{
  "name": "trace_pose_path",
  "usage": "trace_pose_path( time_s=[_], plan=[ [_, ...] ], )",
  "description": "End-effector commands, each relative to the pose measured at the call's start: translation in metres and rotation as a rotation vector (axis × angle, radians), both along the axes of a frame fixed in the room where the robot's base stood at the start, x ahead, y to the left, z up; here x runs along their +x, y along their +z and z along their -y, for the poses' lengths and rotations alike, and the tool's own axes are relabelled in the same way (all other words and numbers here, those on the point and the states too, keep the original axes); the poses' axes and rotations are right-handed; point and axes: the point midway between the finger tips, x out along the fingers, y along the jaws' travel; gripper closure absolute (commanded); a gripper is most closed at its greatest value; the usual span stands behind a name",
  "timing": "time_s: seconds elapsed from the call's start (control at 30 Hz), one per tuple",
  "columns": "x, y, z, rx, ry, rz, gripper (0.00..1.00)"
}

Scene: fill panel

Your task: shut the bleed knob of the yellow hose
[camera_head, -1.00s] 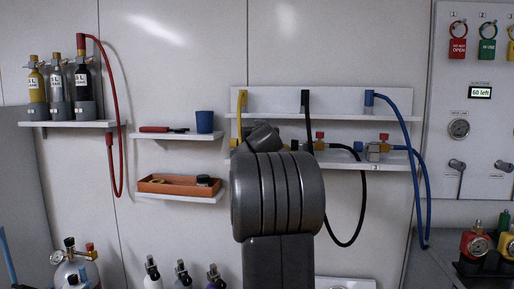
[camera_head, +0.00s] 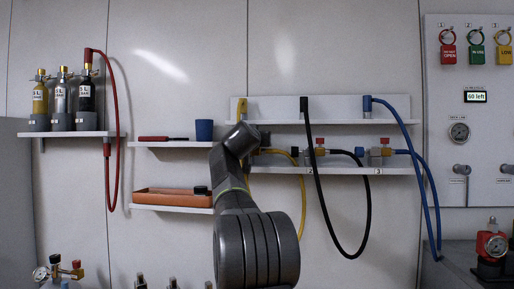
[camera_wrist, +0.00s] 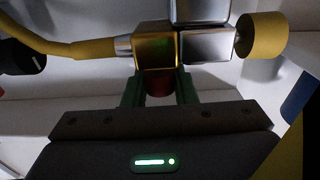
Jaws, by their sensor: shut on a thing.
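The yellow hose (camera_head: 302,195) hangs in a loop below the shelf in the head view. In the wrist view the hose (camera_wrist: 65,47) runs from the left through a silver collar into a brass block (camera_wrist: 156,50). A red bleed knob (camera_wrist: 159,86) sits against that block, seen below it. My gripper (camera_wrist: 160,92) has its green fingers on either side of the red knob and is shut on it. In the head view my arm hides this knob and the fingers. How far the knob is turned cannot be told.
A silver block (camera_wrist: 207,45) and a yellow round cap (camera_wrist: 262,36) adjoin the brass block. The black hose (camera_head: 314,180) and blue hose (camera_head: 430,190) hang to the right, with red knobs (camera_head: 320,141) on their fittings. An orange tray (camera_head: 170,199) is at left.

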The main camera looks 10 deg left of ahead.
Motion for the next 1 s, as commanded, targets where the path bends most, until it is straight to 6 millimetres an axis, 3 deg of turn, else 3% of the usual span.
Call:
trace_pose_path(
  time_s=[0.07, 0.6, 1.0],
  plan=[
    [0.0017, -0.0068, -0.0014, -0.001, -0.035, -0.007, 0.98],
    [0.0019, -0.0017, -0.0013, 0.001, -0.399, -0.004, 0.98],
    [0.0007, -0.0033, -0.0005, 0.001, -0.502, -0.001, 0.98]
  ],
)
